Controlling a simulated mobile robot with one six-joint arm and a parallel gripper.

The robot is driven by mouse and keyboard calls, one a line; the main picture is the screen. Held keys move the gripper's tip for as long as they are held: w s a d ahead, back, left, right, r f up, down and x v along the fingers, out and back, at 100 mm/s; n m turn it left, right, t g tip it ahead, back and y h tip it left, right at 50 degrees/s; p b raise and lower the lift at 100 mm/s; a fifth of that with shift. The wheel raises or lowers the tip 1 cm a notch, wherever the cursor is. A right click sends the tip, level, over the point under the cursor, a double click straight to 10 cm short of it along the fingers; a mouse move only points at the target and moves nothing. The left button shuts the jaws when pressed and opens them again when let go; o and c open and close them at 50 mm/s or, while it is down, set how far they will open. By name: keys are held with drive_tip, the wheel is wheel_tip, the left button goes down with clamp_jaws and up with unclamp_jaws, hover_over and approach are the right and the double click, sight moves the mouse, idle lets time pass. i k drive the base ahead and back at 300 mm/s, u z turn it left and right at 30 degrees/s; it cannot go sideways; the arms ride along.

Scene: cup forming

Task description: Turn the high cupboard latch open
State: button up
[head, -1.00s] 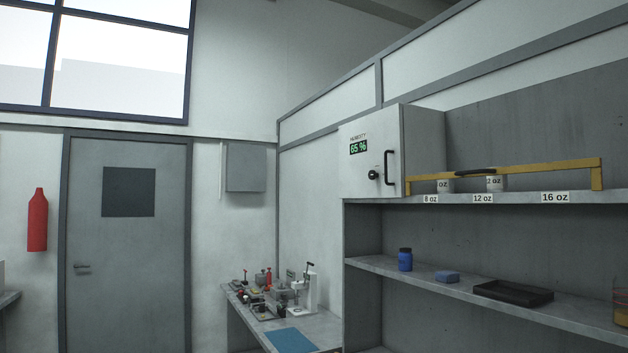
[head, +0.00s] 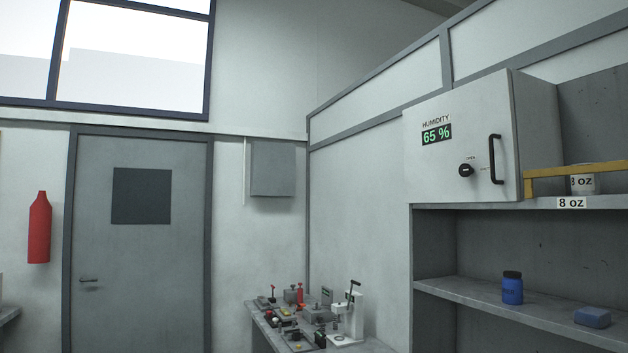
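The high cupboard (head: 455,165) is a white box mounted above the shelves at the right. Its front carries a green "HUMIDITY 65 %" display (head: 436,135). Below the display is the latch, a round black knob (head: 465,170) with a small label above it; the lettering is too small to read surely. A black vertical bar handle (head: 495,159) is right of the knob. The cupboard door looks shut. My gripper is not in view.
Shelves below the cupboard hold a blue jar (head: 512,288) and a blue block (head: 592,317). A yellow rail (head: 575,172) runs in front of a cup at the upper shelf, right of the cupboard. A bench with small tools and a white press (head: 349,315) stands below left.

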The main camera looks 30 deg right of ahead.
sight(465, 170)
drive_tip(key=z, duration=0.35)
drive_tip(key=i, duration=1.2)
drive_tip(key=z, duration=0.75)
drive_tip(key=k, duration=0.9)
drive_tip(key=z, duration=0.15)
drive_tip(key=i, duration=0.95)
drive_tip(key=u, duration=0.1)
